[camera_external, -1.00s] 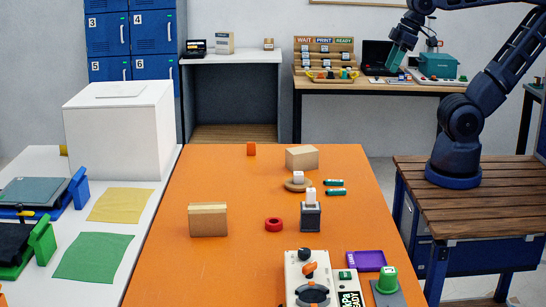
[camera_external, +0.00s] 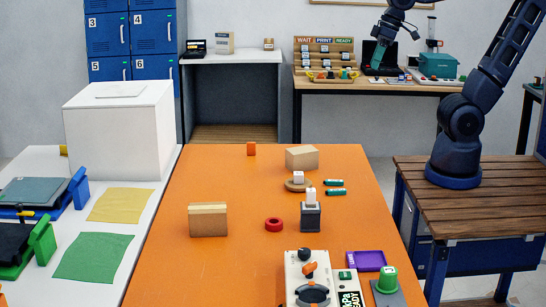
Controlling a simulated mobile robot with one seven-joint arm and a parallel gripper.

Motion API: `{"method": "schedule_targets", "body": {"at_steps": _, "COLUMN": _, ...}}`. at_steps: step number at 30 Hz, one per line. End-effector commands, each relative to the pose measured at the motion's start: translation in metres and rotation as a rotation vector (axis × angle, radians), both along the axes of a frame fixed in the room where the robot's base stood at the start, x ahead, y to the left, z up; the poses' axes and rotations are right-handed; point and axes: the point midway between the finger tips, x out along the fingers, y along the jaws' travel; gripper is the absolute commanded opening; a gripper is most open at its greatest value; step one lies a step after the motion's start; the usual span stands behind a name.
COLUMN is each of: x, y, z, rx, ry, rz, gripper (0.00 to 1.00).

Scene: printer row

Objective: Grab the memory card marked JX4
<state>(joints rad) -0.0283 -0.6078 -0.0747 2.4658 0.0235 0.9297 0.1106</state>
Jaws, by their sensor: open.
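Part of the laptop is hidden behind my gripper.
A WAIT/PRINT/READY rack (camera_external: 324,50) stands left of the laptop, with a tray of small parts (camera_external: 332,76) before it. A teal machine (camera_external: 438,67) stands to the right. The orange table (camera_external: 170,265) in front holds blocks, a red ring and devices.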

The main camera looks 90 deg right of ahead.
Motion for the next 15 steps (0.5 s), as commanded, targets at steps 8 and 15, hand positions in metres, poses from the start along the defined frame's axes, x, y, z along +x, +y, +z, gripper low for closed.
{"method": "schedule_targets", "body": {"at_steps": 8, "x": 0.067, "y": -0.022, "z": -0.011, "rx": 0.100, "ry": 0.074, "rz": -0.191, "gripper": 0.56}}
{"method": "schedule_targets", "body": {"at_steps": 15, "x": 0.123, "y": -0.045, "z": -0.031, "rx": 0.153, "ry": 0.131, "rz": -0.370, "gripper": 0.56}}
